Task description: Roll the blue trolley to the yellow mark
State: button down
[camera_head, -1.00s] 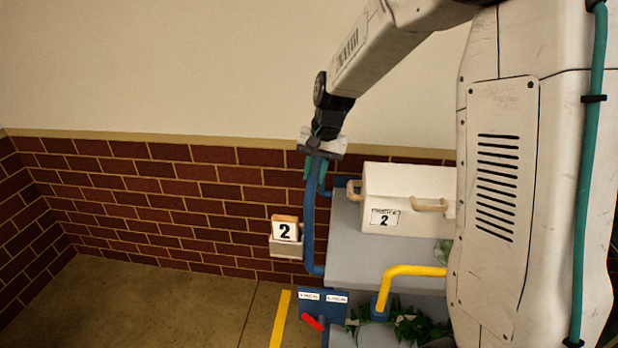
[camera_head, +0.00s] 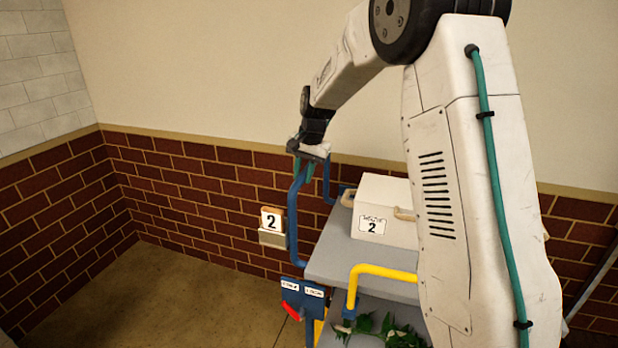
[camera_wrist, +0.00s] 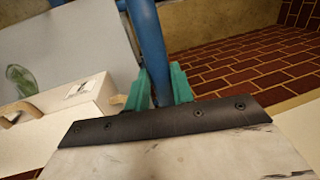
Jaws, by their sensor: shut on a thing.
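The blue trolley has a grey top shelf (camera_head: 335,262), a tall blue handle (camera_head: 293,220) at its left end and a blue panel (camera_head: 303,297) with a red lever. My gripper (camera_head: 311,162) is shut on the upper part of the handle. In the wrist view the green fingers (camera_wrist: 160,90) sit on both sides of the blue bar (camera_wrist: 148,45). A piece of yellow strip (camera_head: 319,326) shows beside the panel, probably the floor mark. Most of it is hidden, and I cannot tell how the wheels stand to it.
A white box (camera_head: 385,205) labelled 2 stands on the shelf. A sign with 2 (camera_head: 272,225) is on the brick wall (camera_head: 200,190) close behind the handle. Floor (camera_head: 170,300) at left is clear.

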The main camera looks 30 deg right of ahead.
jog(key=shift+w+a+r, duration=0.15)
jog(key=shift+w+a, duration=1.4)
jog(key=shift+w, duration=0.1)
jog(key=shift+a, duration=0.1)
jog(key=c, duration=1.2)
grip_release()
jog(key=shift+a, duration=0.1)
jog(key=shift+c, duration=0.2)
notch_tip(320, 180, up, 8)
jog(key=s+d, duration=0.1)
jog(key=shift+f, duration=0.25)
jog(key=shift+d, duration=0.1)
